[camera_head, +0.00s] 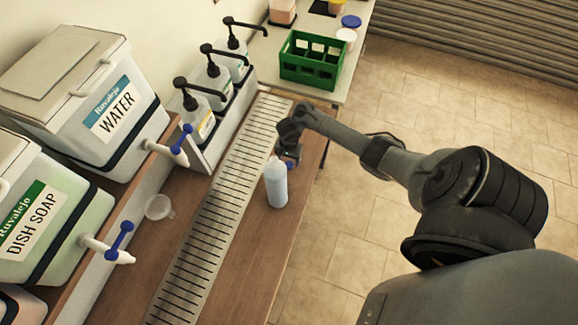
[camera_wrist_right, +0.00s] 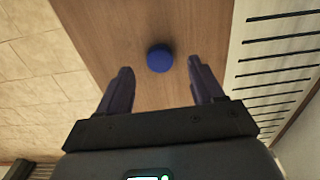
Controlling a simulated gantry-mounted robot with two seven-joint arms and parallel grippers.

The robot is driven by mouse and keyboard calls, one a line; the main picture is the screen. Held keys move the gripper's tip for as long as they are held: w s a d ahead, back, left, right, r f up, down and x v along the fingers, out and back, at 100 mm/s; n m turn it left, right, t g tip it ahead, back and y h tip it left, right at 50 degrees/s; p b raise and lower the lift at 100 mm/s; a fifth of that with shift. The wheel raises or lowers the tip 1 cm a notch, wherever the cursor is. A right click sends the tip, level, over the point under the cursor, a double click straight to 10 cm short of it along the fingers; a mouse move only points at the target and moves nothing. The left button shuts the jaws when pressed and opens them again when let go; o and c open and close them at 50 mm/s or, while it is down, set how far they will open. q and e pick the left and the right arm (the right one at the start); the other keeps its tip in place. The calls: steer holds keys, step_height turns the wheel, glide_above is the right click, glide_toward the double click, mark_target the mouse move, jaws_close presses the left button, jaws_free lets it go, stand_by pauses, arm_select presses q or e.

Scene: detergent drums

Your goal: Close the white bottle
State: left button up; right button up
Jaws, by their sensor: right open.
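The white bottle (camera_head: 276,186), pale and slightly bluish, stands upright on the wooden counter beside the slotted drain strip in the head view. Its narrow top shows no blue cap. A round blue cap (camera_wrist_right: 160,58) lies on the wood in the right wrist view; a bit of blue also shows behind the bottle in the head view. My right gripper (camera_head: 289,153) is just beyond the bottle, apart from it. In the right wrist view its fingers (camera_wrist_right: 162,88) are open and empty, with the cap ahead between them. My left gripper is not in view.
A metal drain strip (camera_head: 215,220) runs along the counter. WATER (camera_head: 115,105) and DISH SOAP (camera_head: 35,215) drums with blue taps stand at the left. A clear cup (camera_head: 159,207) is under them. Pump bottles (camera_head: 213,85) and a green crate (camera_head: 311,60) are farther back.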

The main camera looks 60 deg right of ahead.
mark_target(289, 165)
step_height(289, 165, down, 3)
steer(key=shift+d+f+b, duration=0.1)
steer(key=shift+f+b, duration=0.05)
steer(key=shift+b, duration=0.45)
steer(key=c, duration=1.1)
